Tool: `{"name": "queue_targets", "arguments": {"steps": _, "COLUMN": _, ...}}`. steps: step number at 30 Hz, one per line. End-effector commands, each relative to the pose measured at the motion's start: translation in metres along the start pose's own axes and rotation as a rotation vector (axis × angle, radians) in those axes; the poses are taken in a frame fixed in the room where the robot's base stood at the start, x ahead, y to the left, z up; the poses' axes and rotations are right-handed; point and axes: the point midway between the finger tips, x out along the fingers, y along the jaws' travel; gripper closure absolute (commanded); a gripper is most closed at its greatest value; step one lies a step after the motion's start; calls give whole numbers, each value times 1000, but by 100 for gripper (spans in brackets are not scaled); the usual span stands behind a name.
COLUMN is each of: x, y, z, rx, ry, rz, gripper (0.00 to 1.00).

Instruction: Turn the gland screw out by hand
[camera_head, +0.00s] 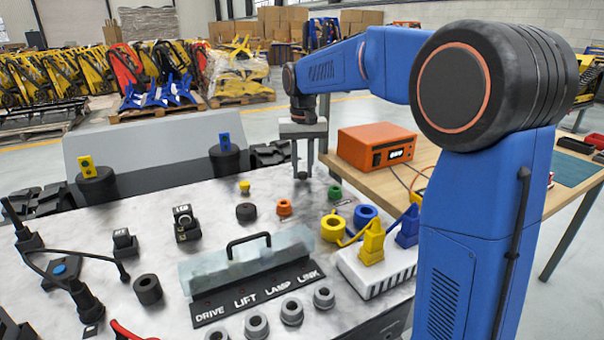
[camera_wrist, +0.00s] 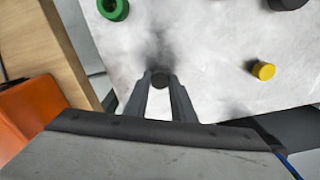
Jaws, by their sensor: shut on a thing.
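A small dark round piece (camera_wrist: 160,80), which looks like the gland screw, sits between my fingertips in the wrist view. My gripper (camera_head: 301,172) points down at the back right of the pale worktop (camera_head: 225,205) in the head view. Its two fingers are shut on the dark piece, one on each side. In the head view the fingers mostly hide the piece. I cannot tell how far it stands out of the surface.
Orange (camera_head: 284,207), green (camera_head: 335,193) and yellow (camera_head: 244,187) fittings and a black ring (camera_head: 246,211) stand near my gripper. An orange box (camera_head: 376,146) is on the wooden bench to the right. A clear cover with a black handle (camera_head: 248,244) lies in front.

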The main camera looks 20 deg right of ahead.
Motion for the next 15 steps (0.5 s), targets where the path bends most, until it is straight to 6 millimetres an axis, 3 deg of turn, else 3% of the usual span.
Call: {"name": "queue_targets", "arguments": {"steps": 15, "x": 0, "y": 0, "z": 0, "rx": -467, "ry": 0, "rz": 0, "gripper": 93}}
